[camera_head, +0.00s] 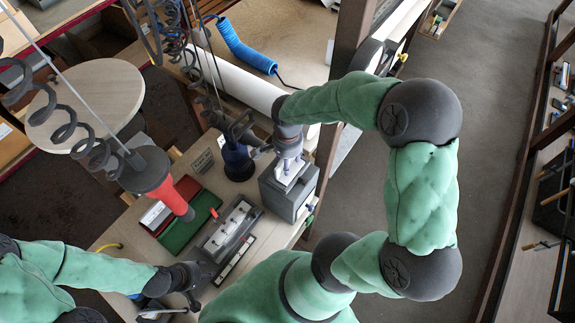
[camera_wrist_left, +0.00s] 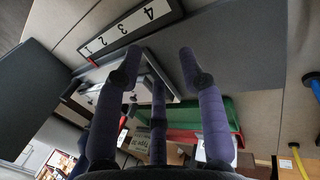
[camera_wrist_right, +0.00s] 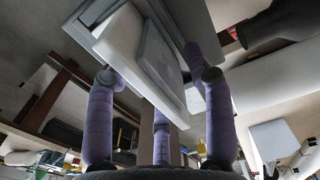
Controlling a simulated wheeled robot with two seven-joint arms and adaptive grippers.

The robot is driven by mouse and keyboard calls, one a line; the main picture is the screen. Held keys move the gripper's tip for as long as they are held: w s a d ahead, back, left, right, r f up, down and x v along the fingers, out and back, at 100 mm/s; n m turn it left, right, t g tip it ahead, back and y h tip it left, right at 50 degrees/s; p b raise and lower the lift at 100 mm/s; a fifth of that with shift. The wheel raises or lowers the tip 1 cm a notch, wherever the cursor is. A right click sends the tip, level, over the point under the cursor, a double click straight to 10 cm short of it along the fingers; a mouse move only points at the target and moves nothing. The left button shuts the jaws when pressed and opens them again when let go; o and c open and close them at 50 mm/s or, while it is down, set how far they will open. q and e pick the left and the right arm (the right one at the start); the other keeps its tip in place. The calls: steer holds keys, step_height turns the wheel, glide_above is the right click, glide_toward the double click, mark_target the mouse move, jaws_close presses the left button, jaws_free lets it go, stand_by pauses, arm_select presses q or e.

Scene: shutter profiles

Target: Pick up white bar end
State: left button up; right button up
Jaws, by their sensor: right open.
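White bar ends (camera_head: 290,172) sit on a grey box (camera_head: 290,199) at the table's right edge. My right gripper (camera_head: 287,160) is at the top of this box, with its fingers close to the white pieces. In the right wrist view a white block (camera_wrist_right: 125,42) with a grey plate lies between my spread right fingers, and I cannot tell whether they touch it. More white pieces stand in a grey holder (camera_head: 230,228) left of the box. My left gripper (camera_head: 205,275) is low at the table's front edge; in the left wrist view its fingers (camera_wrist_left: 158,52) are apart and empty.
A green tray (camera_head: 188,226) with a red part lies left of the holder. A numbered strip (camera_wrist_left: 128,32) lies near my left fingers. Coiled cables hang at upper left.

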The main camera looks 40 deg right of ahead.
jaws_close()
steer(key=shift+r, duration=0.1)
